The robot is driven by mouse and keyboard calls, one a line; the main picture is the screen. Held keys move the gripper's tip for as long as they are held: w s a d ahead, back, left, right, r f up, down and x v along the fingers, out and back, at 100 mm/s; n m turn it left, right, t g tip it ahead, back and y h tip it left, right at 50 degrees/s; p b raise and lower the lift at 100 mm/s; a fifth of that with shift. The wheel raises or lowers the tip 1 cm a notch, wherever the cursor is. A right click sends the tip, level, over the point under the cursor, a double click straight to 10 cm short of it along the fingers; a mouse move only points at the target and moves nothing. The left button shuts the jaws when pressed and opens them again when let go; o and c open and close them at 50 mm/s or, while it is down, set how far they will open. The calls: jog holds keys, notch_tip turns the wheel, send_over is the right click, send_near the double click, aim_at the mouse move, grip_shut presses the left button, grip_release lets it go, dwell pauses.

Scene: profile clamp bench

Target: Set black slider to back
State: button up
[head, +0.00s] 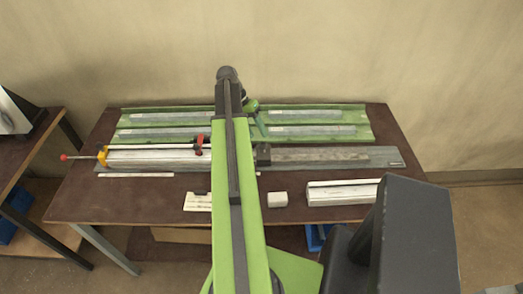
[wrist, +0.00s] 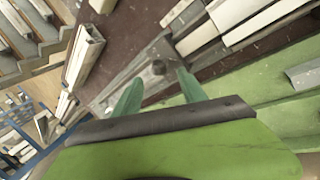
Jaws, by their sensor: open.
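The black slider (head: 263,155) sits on the grey clamp rail (head: 385,157), just right of my arm in the head view. In the wrist view a small dark block (wrist: 158,67), which looks like the slider, shows on the rail between my fingertips. My gripper (head: 262,130) is partly hidden behind my arm in the head view. In the wrist view my gripper (wrist: 158,82) is open, with its two green fingers spread and nothing held. I cannot tell how far the fingertips are above the slider.
Green trays (head: 369,128) with grey bars lie behind the rail. A yellow end piece (head: 102,156) and a red clamp (head: 199,140) are at left. A white block (head: 277,199) and a pale profile (head: 340,193) lie in front. The bare brown bench (head: 150,200) is clear at front left.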

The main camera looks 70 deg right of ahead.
jog(key=b+x, duration=0.3)
jog(key=x, duration=0.2)
jog(key=shift+s+f, duration=0.1)
jog(key=shift+f, duration=0.15)
jog(key=shift+r, duration=0.1)
jog(key=shift+c, duration=0.4)
grip_shut()
dwell(0.4)
